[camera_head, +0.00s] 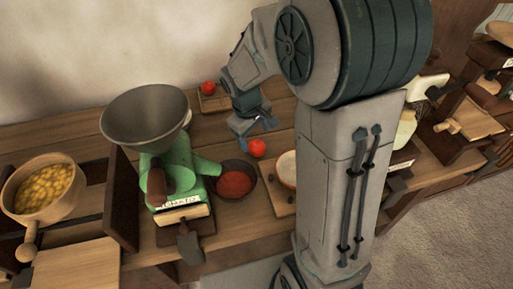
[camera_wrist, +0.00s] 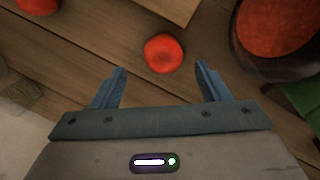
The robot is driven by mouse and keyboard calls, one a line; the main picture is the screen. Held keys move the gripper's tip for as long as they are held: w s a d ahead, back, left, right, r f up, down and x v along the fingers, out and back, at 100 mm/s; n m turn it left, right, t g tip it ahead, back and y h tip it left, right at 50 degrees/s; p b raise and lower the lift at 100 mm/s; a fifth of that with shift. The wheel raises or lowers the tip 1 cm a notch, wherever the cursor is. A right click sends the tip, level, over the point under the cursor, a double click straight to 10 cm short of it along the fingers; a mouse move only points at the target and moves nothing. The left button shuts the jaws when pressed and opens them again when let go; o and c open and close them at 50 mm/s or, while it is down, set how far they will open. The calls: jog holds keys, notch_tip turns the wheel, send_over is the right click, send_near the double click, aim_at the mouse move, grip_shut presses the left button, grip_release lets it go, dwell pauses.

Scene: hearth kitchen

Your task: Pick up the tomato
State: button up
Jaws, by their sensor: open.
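A red tomato (camera_head: 257,148) lies on the wooden counter, right of a dark bowl of red contents. It also shows in the wrist view (camera_wrist: 163,53), beyond and between my fingertips. My gripper (camera_head: 256,130) is open and empty just behind and above it. In the wrist view, its two blue fingers (camera_wrist: 162,76) are spread wide and the tomato is apart from both. A second tomato (camera_head: 208,87) sits on a small wooden board near the wall. A red round thing (camera_wrist: 38,5) is cut off at the wrist view's top left; I cannot tell whether it is that tomato.
The dark bowl (camera_head: 236,179) stands close to the tomato. A board (camera_head: 272,194) with a pale round item lies to the front right. Bare counter surrounds the tomato; my arm hides the counter behind it.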

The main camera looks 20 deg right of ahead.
aim_at(256, 147)
jog(key=f, duration=0.5)
jog(key=shift+w+d, duration=0.15)
jog(key=shift+d, duration=0.1)
jog(key=c, duration=1.1)
jog(key=shift+o, duration=0.2)
jog(key=shift+r, duration=0.15)
jog(key=shift+r, duration=0.3)
jog(key=r, duration=0.4)
jog(key=shift+s+d, duration=0.2)
jog(key=shift+s, duration=0.05)
jog(key=s+d+r, duration=0.5)
jog(key=s+r, duration=0.1)
jog(key=s, duration=0.3)
jog(key=shift+s+d, duration=0.25)
jog(key=shift+s, duration=0.05)
jog(key=shift+r, duration=0.1)
